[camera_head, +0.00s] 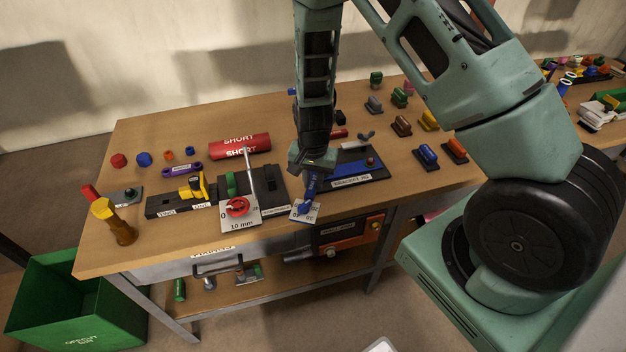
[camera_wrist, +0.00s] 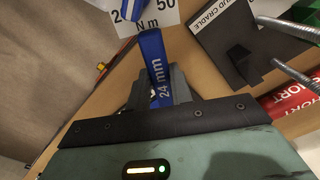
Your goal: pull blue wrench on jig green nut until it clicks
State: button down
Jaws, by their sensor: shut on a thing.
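The blue wrench (camera_head: 307,199) reaches toward the bench's front edge, its handle end over a white torque card (camera_head: 301,214). In the wrist view the blue wrench (camera_wrist: 153,52) reads "24 mm" and runs up to the card (camera_wrist: 168,14) marked "N m". My gripper (camera_wrist: 158,88) is shut on the wrench, with a dark finger on either side; in the head view my gripper (camera_head: 311,166) is above the bench. The dark jig board (camera_head: 357,177), labelled as a bracket jig, lies just right of my gripper. I cannot make out the green nut or the wrench's far end.
Left of the wrench stand the stud cradle (camera_head: 272,187) and a red handwheel (camera_head: 237,207). A red "SHORT" cylinder (camera_head: 238,146) lies behind. Coloured parts on small stands fill the right side. A green bin (camera_head: 70,305) stands on the floor at left.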

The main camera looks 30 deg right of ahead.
jog(key=shift+r, duration=0.4)
jog(key=shift+r+p, duration=1.3)
jog(key=shift+r, duration=0.15)
